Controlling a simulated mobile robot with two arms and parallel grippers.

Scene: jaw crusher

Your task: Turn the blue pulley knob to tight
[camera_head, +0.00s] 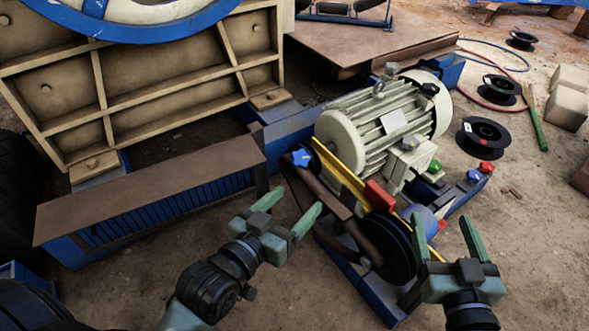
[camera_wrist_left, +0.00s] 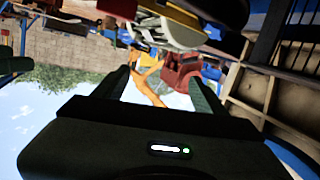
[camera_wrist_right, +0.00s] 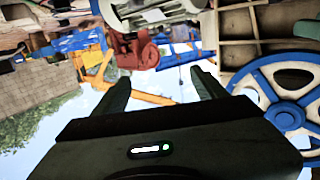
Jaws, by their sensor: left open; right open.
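A blue star-shaped knob (camera_head: 301,158) sits at the upper end of a brown belt guard or arm, left of the motor, in the head view. A smaller blue knob (camera_head: 474,175) stands on the blue frame right of the motor. Which is the pulley knob is not marked. A dark grooved pulley (camera_head: 385,248) is in front of the motor. My left gripper (camera_head: 288,207) is open and empty, below and left of the star knob, apart from it. My right gripper (camera_head: 441,218) is open and empty, right of the pulley. Neither wrist view shows a knob clearly.
The cream motor (camera_head: 385,125) stands on a blue frame. A green knob (camera_head: 435,166) and a red knob (camera_head: 487,167) are near the smaller blue knob. A brown-topped blue grille box (camera_head: 150,205) lies at left. Black spools (camera_head: 483,137) lie on the ground at right.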

